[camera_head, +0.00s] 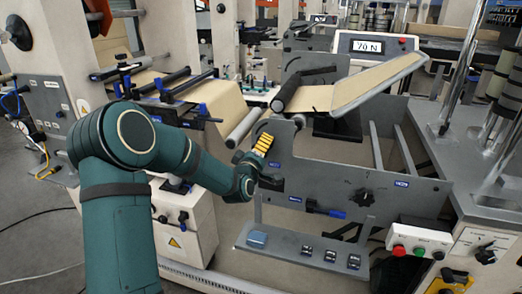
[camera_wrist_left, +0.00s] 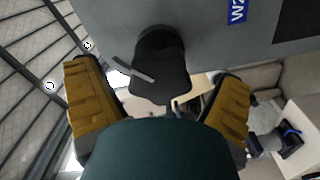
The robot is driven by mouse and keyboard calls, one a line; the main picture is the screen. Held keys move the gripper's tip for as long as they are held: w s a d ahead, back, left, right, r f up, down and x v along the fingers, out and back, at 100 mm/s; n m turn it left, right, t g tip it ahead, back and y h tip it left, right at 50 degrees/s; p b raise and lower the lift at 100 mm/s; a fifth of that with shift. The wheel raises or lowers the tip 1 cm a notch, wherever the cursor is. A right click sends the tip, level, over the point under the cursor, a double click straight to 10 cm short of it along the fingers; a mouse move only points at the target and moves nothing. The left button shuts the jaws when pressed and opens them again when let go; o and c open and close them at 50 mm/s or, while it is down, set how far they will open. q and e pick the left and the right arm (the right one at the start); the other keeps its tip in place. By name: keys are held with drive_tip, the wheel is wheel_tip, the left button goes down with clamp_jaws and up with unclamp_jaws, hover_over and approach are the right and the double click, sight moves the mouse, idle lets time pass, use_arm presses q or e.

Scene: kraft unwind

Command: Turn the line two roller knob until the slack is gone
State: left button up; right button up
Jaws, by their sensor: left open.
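In the left wrist view a black knob (camera_wrist_left: 162,62) with a pale grey pointer bar stands out from a grey panel (camera_wrist_left: 215,50). A blue label (camera_wrist_left: 237,11), cut off at the frame edge, reads "W2". My left gripper (camera_wrist_left: 157,80) is open, with one yellow finger on each side of the knob and gaps between. In the head view my left gripper (camera_head: 261,148) is at the left end of the grey side plate (camera_head: 330,180); its hand hides the knob there. Brown kraft paper (camera_head: 375,82) runs over the rollers above. My right gripper is not in view.
A display (camera_head: 368,46) reads "70 N". Another black knob (camera_head: 363,197) with dial marks and a blue-handled lever (camera_head: 325,210) sit on the side plate. Below is a grey shelf (camera_head: 290,243) with small parts. A button box (camera_head: 418,238) stands right.

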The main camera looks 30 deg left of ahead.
use_arm(q)
drive_tip(key=v, duration=0.6)
drive_tip(key=shift+s, duration=0.15)
drive_tip(key=shift+d, duration=0.1)
idle(0.3)
